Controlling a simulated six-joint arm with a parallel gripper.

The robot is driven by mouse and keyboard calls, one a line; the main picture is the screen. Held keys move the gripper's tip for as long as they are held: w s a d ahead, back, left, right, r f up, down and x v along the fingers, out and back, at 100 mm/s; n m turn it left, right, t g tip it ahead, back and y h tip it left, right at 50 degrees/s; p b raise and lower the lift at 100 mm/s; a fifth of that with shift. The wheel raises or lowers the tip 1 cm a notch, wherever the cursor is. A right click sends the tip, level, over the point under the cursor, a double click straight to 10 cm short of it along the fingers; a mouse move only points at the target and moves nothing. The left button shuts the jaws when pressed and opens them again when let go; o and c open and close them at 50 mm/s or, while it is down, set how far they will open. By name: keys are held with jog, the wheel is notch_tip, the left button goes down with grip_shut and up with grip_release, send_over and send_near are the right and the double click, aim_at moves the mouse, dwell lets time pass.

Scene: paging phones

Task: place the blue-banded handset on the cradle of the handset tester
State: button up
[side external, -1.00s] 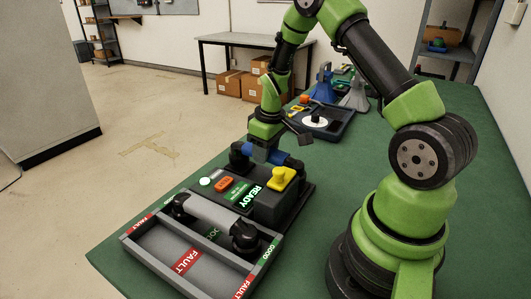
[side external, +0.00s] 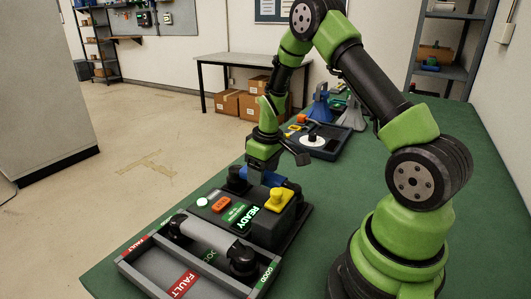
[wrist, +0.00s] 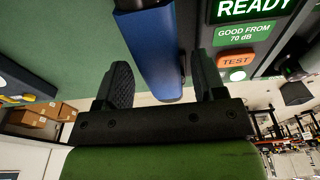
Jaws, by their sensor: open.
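The blue-banded handset (side external: 273,179) lies at the back of the handset tester (side external: 290,222), with a black end at its left; it seems to rest on the tester's cradle, which is mostly hidden. My gripper (side external: 260,167) is just above the handset, pointing down. In the wrist view, the blue grip (wrist: 152,55) passes between the two fingers of my gripper (wrist: 161,75). The fingers are open, with a gap visible on the left; the right finger is close to the grip. The tester's display (wrist: 245,8) reads READY.
A grey-banded handset (side external: 208,234) lies across a grey tray (side external: 150,272) with FAULT and GOOD labels, in front of the tester. A yellow part (side external: 279,199) stands on the tester close to my gripper. A dark tray (side external: 322,150) and blue and grey stands are behind. Green table is clear to the right.

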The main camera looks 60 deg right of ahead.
aim_at(268, 174)
notch_tip(268, 174, up, 11)
jog(key=s, duration=0.1)
jog(key=s+a+r+m+t, duration=0.25)
jog(key=s+a+r, duration=0.25)
jog(key=a+r, duration=0.45)
jog(key=s+a+r+m+t+y, duration=0.1)
jog(key=s+a+r+t+y, duration=0.1)
jog(key=s+a, duration=0.5)
jog(key=s+r+t, duration=0.1)
jog(key=s, duration=0.2)
jog(key=shift+s+a+r, duration=0.15)
jog(key=shift+s+r, duration=0.05)
jog(key=shift+s, duration=0.2)
